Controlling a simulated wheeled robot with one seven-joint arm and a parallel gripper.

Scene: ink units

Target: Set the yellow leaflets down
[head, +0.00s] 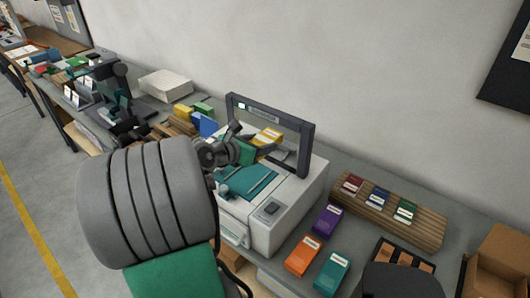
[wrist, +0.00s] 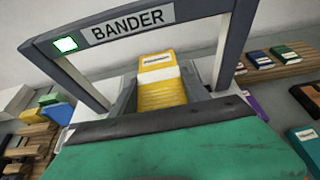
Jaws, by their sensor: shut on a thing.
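The yellow leaflets (head: 269,135) are a small stack with a white label, in the opening of the grey arch of the bander (head: 310,150). In the wrist view the yellow leaflets (wrist: 165,97) lie straight ahead under the arch marked BANDER (wrist: 128,26), with a white strip across them. My gripper (head: 262,145) is shut on the leaflets, with a dark finger on each side of them in the wrist view (wrist: 168,90). Its green body hides the lower part of the wrist view. Whether the stack touches the surface below I cannot tell.
Purple (head: 327,220), orange (head: 302,256) and teal (head: 331,272) stacks lie right of the bander. A wooden rack (head: 425,230) holds red, blue and green ones. A cardboard box (head: 500,265) stands far right. A blue stack (head: 208,125) and a white box (head: 165,84) are to the left.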

